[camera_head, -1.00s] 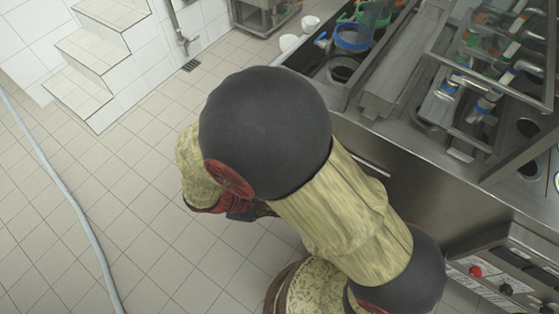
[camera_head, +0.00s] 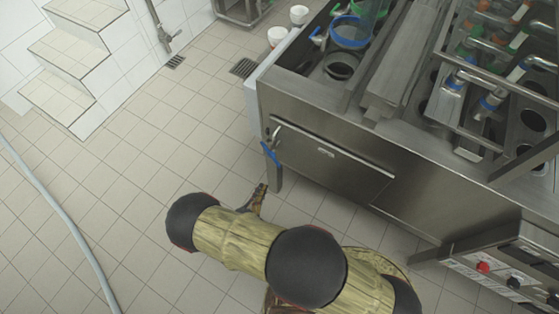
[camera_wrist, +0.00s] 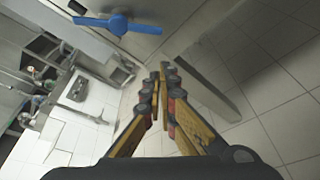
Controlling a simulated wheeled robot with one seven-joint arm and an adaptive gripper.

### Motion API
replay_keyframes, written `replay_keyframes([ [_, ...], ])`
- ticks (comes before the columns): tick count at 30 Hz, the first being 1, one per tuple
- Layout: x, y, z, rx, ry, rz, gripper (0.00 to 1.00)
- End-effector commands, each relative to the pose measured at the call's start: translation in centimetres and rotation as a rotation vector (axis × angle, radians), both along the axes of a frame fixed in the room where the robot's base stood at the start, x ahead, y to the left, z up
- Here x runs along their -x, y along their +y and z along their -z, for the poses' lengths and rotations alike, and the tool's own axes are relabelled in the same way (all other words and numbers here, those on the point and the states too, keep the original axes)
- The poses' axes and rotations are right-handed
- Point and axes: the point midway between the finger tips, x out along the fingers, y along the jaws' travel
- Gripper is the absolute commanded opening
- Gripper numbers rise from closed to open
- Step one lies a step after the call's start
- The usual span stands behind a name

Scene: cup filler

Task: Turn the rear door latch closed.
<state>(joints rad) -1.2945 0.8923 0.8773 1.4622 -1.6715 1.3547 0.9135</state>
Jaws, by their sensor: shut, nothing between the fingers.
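The blue door latch (camera_head: 270,153) is at the left end of the steel door (camera_head: 345,172) on the machine's side. In the wrist view the latch (camera_wrist: 117,24) is a two-armed blue handle lying nearly level across the top, on a grey panel. My gripper (camera_head: 262,188) is below the latch in the head view, apart from it. In the wrist view my gripper (camera_wrist: 161,75) has its fingertips close together with nothing between them, below and right of the latch.
The steel machine (camera_head: 420,215) fills the right side, with pipes and fittings on top and a control panel (camera_head: 510,275) at lower right. A machine leg (camera_head: 275,178) stands near my gripper. A hose (camera_head: 60,215) lies at left. Tiled floor between is clear.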

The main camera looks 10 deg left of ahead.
Motion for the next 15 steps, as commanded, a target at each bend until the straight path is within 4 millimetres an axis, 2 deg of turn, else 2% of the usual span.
replay_keyframes([
  [1, -0.5, 1.9, -0.5, -0.061, -0.028, -0.036, 0.0],
  [3, -0.7, 2.9, -1.0, -0.119, -0.053, -0.063, 0.0],
  [9, -0.8, 3.0, -1.4, -0.198, -0.078, -0.051, 0.0],
  [15, -0.8, 3.0, -1.4, -0.201, -0.078, -0.05, 0.0],
])
